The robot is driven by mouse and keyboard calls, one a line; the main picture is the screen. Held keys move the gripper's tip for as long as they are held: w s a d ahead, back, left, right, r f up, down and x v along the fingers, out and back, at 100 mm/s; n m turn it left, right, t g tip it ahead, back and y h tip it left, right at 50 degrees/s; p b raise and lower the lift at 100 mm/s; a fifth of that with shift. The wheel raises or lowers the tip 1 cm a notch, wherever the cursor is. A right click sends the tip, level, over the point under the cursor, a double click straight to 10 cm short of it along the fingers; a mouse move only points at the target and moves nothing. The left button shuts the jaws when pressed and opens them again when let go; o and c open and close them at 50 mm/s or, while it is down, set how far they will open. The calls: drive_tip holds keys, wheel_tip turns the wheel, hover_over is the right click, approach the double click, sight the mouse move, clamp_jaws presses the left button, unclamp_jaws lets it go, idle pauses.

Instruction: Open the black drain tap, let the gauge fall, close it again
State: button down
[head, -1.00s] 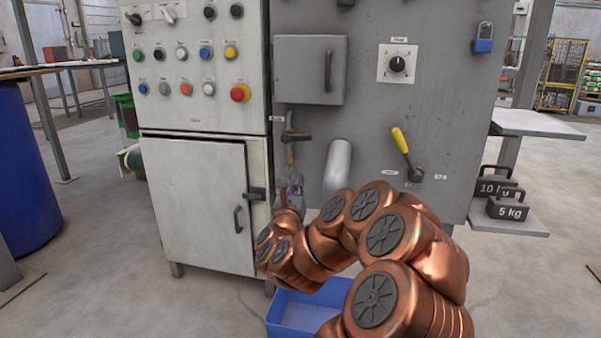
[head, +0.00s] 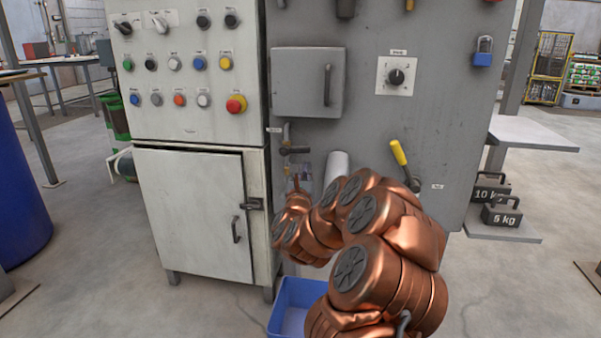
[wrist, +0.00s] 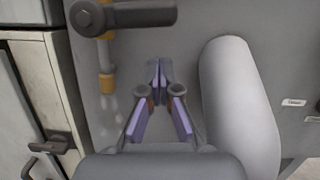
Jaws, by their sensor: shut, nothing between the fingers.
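The black drain tap (head: 295,150) is on the grey machine front, below the small grey door, with its lever lying level and pointing right. In the wrist view the black lever (wrist: 125,17) crosses the top left, above a brass-ended pipe (wrist: 106,82). My gripper (wrist: 157,70) is shut and empty, its lilac-padded fingers pointing toward the panel, below the lever and apart from it in the picture. In the head view my gripper (head: 301,176) is small and partly hidden behind my copper arm. I cannot make out a gauge in either view.
A grey rounded cylinder (wrist: 238,100) stands close to the right of my gripper. A yellow-handled lever (head: 398,152) is farther right. A white cabinet (head: 195,215) with a latch is on the left. A blue bin (head: 292,300) sits on the floor below.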

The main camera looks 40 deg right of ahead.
sight(296, 150)
drive_tip(key=r, duration=0.1)
drive_tip(key=p, duration=0.1)
drive_tip(key=a+r+p, duration=0.1)
drive_tip(key=shift+w+r, duration=0.3)
drive_tip(key=shift+w, duration=0.1)
drive_tip(key=shift+d, duration=0.2)
